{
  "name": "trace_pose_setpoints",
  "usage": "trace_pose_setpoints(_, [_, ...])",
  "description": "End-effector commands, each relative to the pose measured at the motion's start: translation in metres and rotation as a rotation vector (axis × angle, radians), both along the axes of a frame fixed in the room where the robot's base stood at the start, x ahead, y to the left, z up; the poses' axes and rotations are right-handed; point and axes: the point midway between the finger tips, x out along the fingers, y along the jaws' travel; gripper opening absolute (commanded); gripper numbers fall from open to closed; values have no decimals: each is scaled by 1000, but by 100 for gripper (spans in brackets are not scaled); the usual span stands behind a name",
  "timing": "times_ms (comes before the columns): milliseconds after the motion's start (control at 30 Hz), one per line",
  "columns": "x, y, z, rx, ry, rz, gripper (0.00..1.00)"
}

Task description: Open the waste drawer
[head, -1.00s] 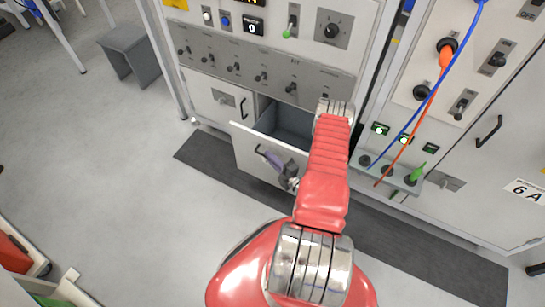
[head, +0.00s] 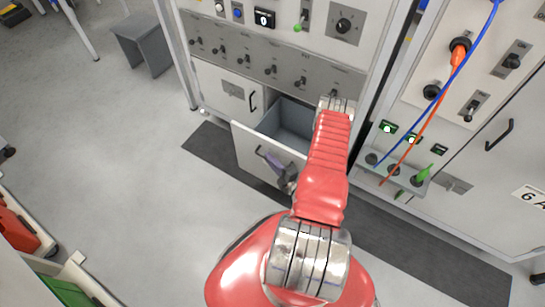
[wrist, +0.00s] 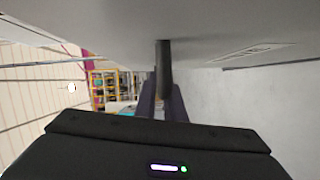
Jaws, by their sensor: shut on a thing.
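The waste drawer's pale front panel (head: 247,145) stands out from the cabinet, low in its lower bay. Its grey, empty-looking inside (head: 289,119) shows behind the panel. My gripper (head: 270,160) is at the outer face of the panel, shut on the drawer's dark handle. In the wrist view the handle (wrist: 163,68) runs as a dark bar between my purple-grey fingers (wrist: 160,102). My red arm covers the right part of the drawer.
A closed door with a black handle (head: 252,100) is left of the drawer. A switch panel (head: 270,68) is above. At right, blue and orange cables (head: 430,118) hang before another cabinet. A grey stool (head: 143,45) stands at the back left. Floor left of the drawer is clear.

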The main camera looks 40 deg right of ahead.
Motion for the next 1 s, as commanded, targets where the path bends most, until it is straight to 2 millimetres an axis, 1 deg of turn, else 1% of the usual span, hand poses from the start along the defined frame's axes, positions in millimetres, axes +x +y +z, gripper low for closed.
trace_pose_setpoints(33, [-1,2,-4,5,10,2,0])
trace_pose_setpoints(67, [-1,2,-4,5,10,2,10])
trace_pose_setpoints(100, [-1,2,-4,5,10,2,13])
trace_pose_setpoints(300, [-1,1,-2,4,7,0,27])
trace_pose_setpoints(333, [-1,0,-2,3,6,0,28])
trace_pose_setpoints(667, [-3,-1,-1,2,3,-3,28])
trace_pose_setpoints(833, [-14,0,0,3,4,-3,28])
trace_pose_setpoints(1000, [-32,2,1,4,3,-5,28])
